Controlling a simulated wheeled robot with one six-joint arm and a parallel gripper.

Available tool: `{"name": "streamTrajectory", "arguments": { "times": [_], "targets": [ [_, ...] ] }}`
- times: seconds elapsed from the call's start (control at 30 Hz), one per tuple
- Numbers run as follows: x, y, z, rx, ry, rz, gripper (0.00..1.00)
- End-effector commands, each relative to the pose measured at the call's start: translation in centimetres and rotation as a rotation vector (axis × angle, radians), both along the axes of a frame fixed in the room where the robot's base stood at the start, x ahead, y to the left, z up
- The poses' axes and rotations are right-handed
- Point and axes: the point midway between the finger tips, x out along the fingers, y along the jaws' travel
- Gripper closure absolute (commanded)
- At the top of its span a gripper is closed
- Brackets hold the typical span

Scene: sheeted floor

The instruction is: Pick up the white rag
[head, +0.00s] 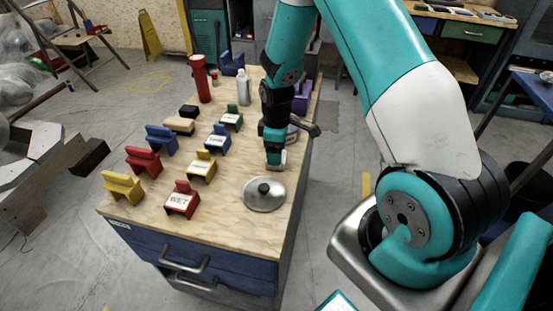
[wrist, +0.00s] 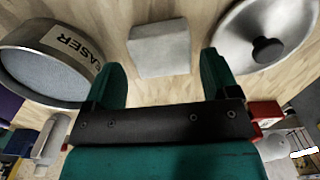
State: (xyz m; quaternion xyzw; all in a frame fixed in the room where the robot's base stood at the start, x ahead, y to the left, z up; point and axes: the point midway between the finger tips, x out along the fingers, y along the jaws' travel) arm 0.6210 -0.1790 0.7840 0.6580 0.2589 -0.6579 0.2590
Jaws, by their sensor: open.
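The white rag (wrist: 160,48) looks like a pale, block-shaped bundle on the wooden top. In the wrist view it lies just beyond and between my fingertips, with a gap to each finger. My gripper (wrist: 164,72) is open and empty, pointing down at the rag. In the head view my gripper (head: 275,158) is low over the right part of the bench top, and the rag there is mostly hidden by it.
A metal pot (wrist: 52,62) labelled "…EASER" stands close left of the rag in the wrist view. A round metal lid (head: 265,195) with a black knob lies on the other side. Several coloured holders, one a red "WET" holder (head: 182,200), fill the bench's left.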

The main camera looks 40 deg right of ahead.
Motion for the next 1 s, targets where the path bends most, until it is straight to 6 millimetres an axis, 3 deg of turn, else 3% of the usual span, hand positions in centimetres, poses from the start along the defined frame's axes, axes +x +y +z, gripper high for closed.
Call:
{"name": "streamTrajectory", "arguments": {
  "times": [0.2, 0.47, 0.63, 1.0],
  "targets": [
    [0.0, 0.2, -3.0, 0.001, 0.002, -0.001, 0.19],
    [0.0, 0.2, -3.4, 0.000, 0.000, 0.000, 0.19],
    [0.0, 0.2, -3.4, 0.000, 0.000, 0.000, 0.54],
    [0.1, 0.2, -3.0, 0.000, -0.001, -0.001, 0.55]
  ]
}}
